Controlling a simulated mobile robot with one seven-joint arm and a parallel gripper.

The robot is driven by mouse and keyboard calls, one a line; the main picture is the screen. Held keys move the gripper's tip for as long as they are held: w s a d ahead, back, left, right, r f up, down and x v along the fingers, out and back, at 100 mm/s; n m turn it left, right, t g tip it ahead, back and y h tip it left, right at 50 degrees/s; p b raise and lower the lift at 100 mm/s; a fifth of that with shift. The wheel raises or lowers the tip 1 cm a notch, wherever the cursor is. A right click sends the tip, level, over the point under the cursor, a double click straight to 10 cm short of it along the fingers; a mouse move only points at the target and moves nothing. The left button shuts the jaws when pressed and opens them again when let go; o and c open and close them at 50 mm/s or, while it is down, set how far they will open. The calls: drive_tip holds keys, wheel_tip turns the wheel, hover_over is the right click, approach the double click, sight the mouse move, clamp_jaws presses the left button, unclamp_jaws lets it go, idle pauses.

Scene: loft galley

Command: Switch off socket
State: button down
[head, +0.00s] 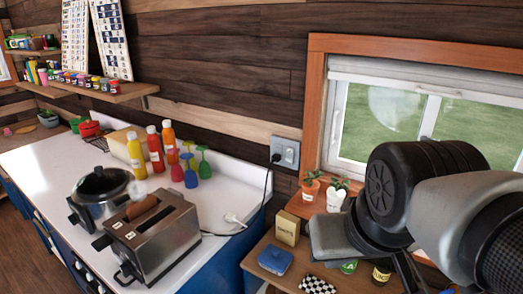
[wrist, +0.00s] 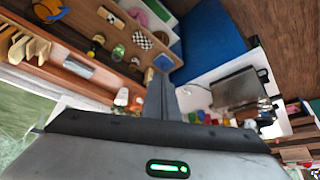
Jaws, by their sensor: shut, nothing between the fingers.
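The socket (head: 285,152) is a grey wall plate on the dark wood wall, left of the window. A black plug with a dark cord sits in its left part, and lighter switch-like parts show on its right. I cannot read the switch position. My gripper (wrist: 160,98) is shut and empty in the wrist view, its fingers together above the grey hand body. In the head view my arm is at the right, in front of the window and apart from the socket. I cannot make out the socket in the wrist view.
Below the socket, a white counter (head: 55,158) holds a toaster (head: 160,240), a pot (head: 100,190), bottles and coloured glasses. A loose white plug (head: 234,219) lies on it.

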idle(0.3)
drive_tip(key=w+a+m+t+y+b, duration=0.15)
drive_tip(key=w+a+m+t, duration=0.45)
drive_tip(key=w, duration=1.2)
drive_tip(key=w+a+m+t+h+b, duration=0.15)
drive_tip(key=w+a+m, duration=0.4)
drive_tip(key=w, duration=1.35)
drive_tip(key=w+d+f+m+h+b, duration=0.1)
drive_tip(key=w+d+f+m+h, duration=0.1)
drive_tip(key=f+m+h, duration=0.3)
drive_tip(key=w+d+f+m+h+b, duration=0.1)
drive_tip(key=w+f+m+h, duration=0.3)
drive_tip(key=f+m, duration=0.4)
drive_tip(key=shift+w+d+f+m+h+b, duration=0.4)
drive_tip(key=shift+d+f, duration=0.15)
drive_tip(key=shift+f, duration=0.1)
